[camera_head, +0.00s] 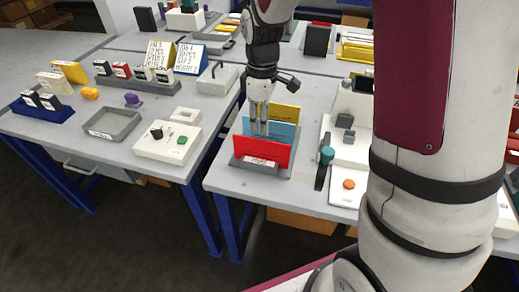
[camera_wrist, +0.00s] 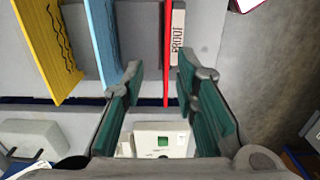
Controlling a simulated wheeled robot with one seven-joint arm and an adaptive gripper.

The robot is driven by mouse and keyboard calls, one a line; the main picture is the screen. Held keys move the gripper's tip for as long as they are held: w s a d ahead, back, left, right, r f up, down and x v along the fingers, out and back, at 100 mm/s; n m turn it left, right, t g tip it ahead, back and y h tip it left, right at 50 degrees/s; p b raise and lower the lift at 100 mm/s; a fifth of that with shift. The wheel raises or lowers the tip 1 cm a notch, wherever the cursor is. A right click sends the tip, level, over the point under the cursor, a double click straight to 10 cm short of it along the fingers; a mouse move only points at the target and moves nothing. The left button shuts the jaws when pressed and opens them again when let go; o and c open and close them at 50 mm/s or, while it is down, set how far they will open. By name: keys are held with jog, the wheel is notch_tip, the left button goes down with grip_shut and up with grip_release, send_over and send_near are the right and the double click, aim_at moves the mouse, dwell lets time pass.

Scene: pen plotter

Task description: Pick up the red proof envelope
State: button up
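The red envelope (camera_head: 262,152) stands upright in the front slot of a grey rack (camera_head: 250,168), behind a white label. My gripper (camera_head: 260,131) points down over the rack, close to the red envelope's top edge. In the wrist view my gripper (camera_wrist: 160,78) is open and the red strip lies between its two fingers, nearer the right one. No contact is visible. The blue envelope (camera_wrist: 104,40) is left of the left finger.
A yellow envelope (camera_wrist: 48,45) stands behind the blue one in the rack. A white box with a green button (camera_head: 168,142) is on the left table. A gap separates the two tables.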

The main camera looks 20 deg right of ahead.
aim_at(261, 143)
jog(key=f, duration=0.4)
jog(key=s+f, duration=0.1)
jog(key=f, duration=0.1)
jog(key=shift+a+f, duration=0.25)
jog(key=shift+f, duration=0.05)
jog(key=shift+w+f, duration=0.1)
jog(key=shift+f, duration=0.4)
grip_shut()
